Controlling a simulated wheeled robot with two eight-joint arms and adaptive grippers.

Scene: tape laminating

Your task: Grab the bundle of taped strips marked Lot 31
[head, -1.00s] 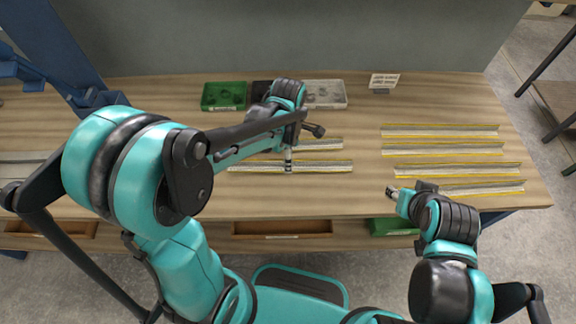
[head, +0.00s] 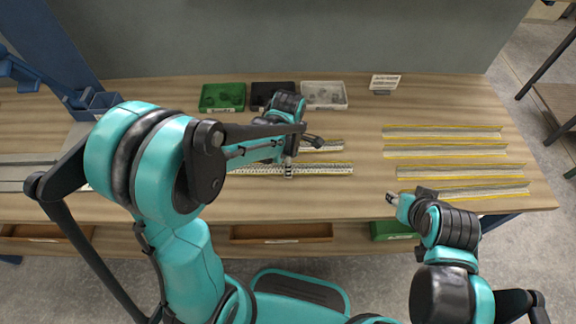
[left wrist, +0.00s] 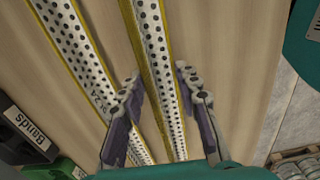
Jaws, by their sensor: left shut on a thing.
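Two long perforated strip bundles with yellow edges lie in the middle of the table. My left gripper (head: 289,172) is at the nearer bundle (head: 328,169). In the left wrist view its fingers (left wrist: 160,95) straddle this bundle (left wrist: 152,45), one on each side, shut on it. It still lies along the table.
Several similar strips (head: 445,150) lie at the right. Drawers (head: 281,232) sit under the front edge.

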